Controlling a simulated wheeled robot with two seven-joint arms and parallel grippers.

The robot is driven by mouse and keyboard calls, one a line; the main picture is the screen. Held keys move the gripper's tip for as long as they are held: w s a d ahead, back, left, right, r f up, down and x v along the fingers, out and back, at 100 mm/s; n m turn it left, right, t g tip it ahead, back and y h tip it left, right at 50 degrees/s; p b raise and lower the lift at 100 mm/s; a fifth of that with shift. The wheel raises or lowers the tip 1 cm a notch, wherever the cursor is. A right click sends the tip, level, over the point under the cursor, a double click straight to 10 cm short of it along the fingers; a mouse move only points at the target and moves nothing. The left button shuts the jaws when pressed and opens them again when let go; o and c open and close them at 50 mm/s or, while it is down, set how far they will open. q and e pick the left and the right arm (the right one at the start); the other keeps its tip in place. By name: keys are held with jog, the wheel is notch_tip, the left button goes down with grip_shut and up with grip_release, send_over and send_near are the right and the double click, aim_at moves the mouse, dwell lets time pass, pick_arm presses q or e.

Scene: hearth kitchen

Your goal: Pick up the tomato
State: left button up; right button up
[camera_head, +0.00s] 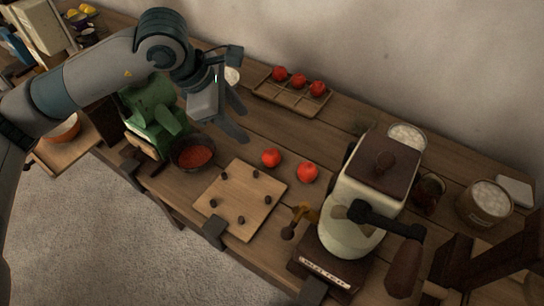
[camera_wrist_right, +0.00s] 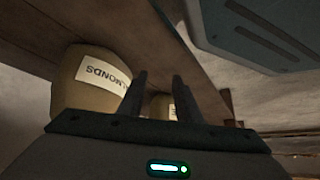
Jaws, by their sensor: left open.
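Two red tomatoes lie on the wooden counter, one (camera_head: 271,158) just beyond the cutting board and one (camera_head: 307,172) a little to its right. Three more red tomatoes, (camera_head: 279,74), (camera_head: 298,80) and (camera_head: 317,88), sit in a row in a divided wooden tray (camera_head: 290,99) at the back. My left gripper (camera_head: 240,123) is open and empty above the counter, up and left of the two loose tomatoes and apart from them. My right gripper (camera_wrist_right: 159,77) shows in the right wrist view with its fingers apart and nothing visible between them.
A cutting board (camera_head: 262,190) with small dark pieces lies in front. A bowl of red food (camera_head: 193,155) and a green machine (camera_head: 156,107) stand left. A cream grinder (camera_head: 372,195) stands right of the loose tomatoes. The right wrist view shows an almonds jar (camera_wrist_right: 72,100).

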pick_arm(q)
jog(key=shift+f, duration=0.1)
pick_arm(e)
jog(key=shift+s, duration=0.1)
pick_arm(q)
jog(key=p, duration=0.4)
send_over(270, 156)
jog(key=s+a, duration=0.1)
jog(key=a, duration=0.1)
notch_tip(270, 156, down, 11)
jog(key=shift+s+r, duration=0.1)
jog(key=shift+s, duration=0.05)
pick_arm(e)
jog(key=s+d+f+g, duration=0.1)
jog(key=s+d+f, duration=0.1)
jog(key=s, duration=0.4)
jog(key=s+d+f+g+h, duration=0.1)
jog(key=s+d+g, duration=0.1)
jog(key=s, duration=0.4)
jog(key=shift+d+f+g, duration=0.3)
jog(key=shift+d+f, duration=0.1)
jog(key=shift+d, duration=0.2)
pick_arm(q)
jog(key=shift+f, duration=0.2)
pick_arm(e)
jog(key=shift+s+r, duration=0.1)
